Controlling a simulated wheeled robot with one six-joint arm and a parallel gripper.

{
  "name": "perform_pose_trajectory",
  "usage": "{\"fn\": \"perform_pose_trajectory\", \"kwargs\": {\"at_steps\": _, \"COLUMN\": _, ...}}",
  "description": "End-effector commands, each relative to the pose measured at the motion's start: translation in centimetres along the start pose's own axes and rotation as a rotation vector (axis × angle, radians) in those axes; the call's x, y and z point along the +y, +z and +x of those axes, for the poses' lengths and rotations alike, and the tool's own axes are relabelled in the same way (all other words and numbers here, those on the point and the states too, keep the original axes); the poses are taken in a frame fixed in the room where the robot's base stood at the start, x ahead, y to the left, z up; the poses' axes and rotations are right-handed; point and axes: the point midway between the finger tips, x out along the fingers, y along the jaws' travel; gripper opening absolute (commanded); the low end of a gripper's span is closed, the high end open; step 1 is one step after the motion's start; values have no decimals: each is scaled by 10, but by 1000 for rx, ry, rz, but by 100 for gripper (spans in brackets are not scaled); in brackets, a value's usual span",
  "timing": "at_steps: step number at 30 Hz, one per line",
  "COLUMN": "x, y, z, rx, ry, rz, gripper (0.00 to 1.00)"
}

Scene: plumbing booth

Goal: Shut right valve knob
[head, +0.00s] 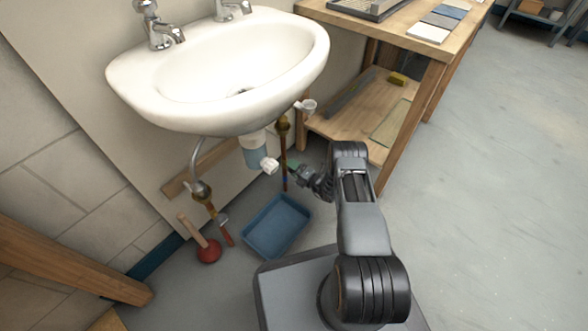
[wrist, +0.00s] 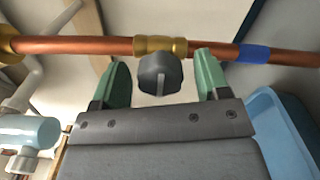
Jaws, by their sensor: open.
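The right valve knob (wrist: 160,76) is a dark grey round knob with a raised ridge. It sits on a brass valve body (wrist: 160,47) in a copper pipe (wrist: 95,45), which runs across the wrist view. The ridge stands across the pipe in that view. My gripper (wrist: 164,80) is open, its green fingers one on each side of the knob, with a visible gap on both sides. In the head view my gripper (head: 291,171) is beside the right copper pipe (head: 283,150) under the sink; I cannot make out the knob there.
The white sink (head: 225,75) hangs above, with its pale blue trap (head: 257,155) left of my gripper. A blue tray (head: 277,227) and a red plunger (head: 208,251) are on the floor. A wooden workbench (head: 437,70) stands right. The floor at right is clear.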

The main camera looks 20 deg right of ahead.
Motion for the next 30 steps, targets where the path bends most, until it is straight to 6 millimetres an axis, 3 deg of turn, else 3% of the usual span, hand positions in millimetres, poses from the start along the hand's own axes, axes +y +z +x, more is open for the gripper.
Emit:
{"fn": "perform_pose_trajectory", "kwargs": {"at_steps": 8, "x": 1, "y": 1, "z": -8, "rx": -2, "ry": -1, "rz": 0, "gripper": 69}}
{"fn": "perform_pose_trajectory", "kwargs": {"at_steps": 21, "x": 2, "y": 1, "z": -93, "rx": -4, "ry": -2, "rz": 3, "gripper": 69}}
{"fn": "perform_pose_trajectory", "kwargs": {"at_steps": 30, "x": 1, "y": 0, "z": -130, "rx": -2, "ry": -1, "rz": 1, "gripper": 69}}
